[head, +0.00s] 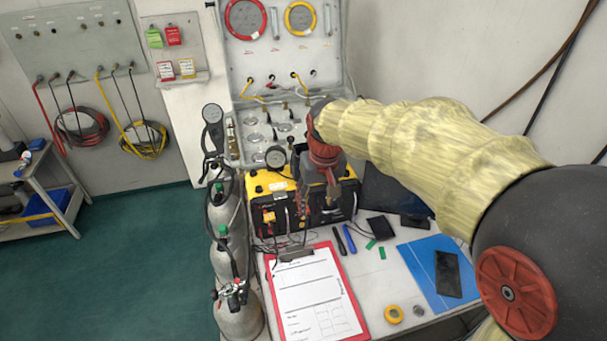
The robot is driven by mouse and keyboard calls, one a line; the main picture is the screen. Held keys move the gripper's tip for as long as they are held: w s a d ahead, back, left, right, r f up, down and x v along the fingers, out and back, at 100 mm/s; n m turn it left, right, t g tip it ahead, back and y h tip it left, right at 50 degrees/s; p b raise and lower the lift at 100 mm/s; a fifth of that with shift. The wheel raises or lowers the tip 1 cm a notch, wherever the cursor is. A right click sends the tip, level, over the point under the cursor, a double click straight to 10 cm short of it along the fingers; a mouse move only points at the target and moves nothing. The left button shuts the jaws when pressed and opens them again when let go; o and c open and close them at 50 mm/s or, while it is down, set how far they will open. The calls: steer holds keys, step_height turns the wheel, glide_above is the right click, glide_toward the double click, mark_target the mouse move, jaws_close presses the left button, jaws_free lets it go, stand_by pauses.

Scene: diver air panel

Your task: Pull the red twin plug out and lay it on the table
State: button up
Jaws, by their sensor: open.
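My gripper (318,208) hangs fingers down in front of the yellow and black unit (284,184) on the table (400,263). Its fingers are apart, and I see nothing clearly held. The gripper covers part of the unit's front. A yellow-orange plug (268,216) sits on the front of the unit, left of the gripper, with a dark cable below it. I cannot pick out the red twin plug for certain; reddish parts near the fingers blend with the gripper, and the gripper may hide it.
A red clipboard (357,311) with a form covers the table's front left. Pens (349,239), a blue folder (422,262) with a dark phone-like slab (447,274), and yellow tape (393,314) lie to its right. Gas cylinders (231,247) stand left. Bare tabletop shows between clipboard and folder.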

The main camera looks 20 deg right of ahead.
steer(key=w+f+p, duration=0.2)
steer(key=w, duration=0.1)
steer(key=w+f+g+p, duration=0.1)
steer(key=w+f+p, duration=0.2)
steer(key=w, duration=0.1)
steer(key=w+f+g+p, duration=0.1)
steer(key=w+f+p, duration=0.1)
steer(key=w, duration=0.2)
steer(key=shift+w+f, duration=0.25)
steer(key=shift+f, duration=0.05)
step_height(320, 180, down, 7)
steer(key=shift+f, duration=0.2)
steer(key=shift+c, duration=0.4)
jaws_close()
steer(key=shift+s, duration=1.8)
stand_by(0.6)
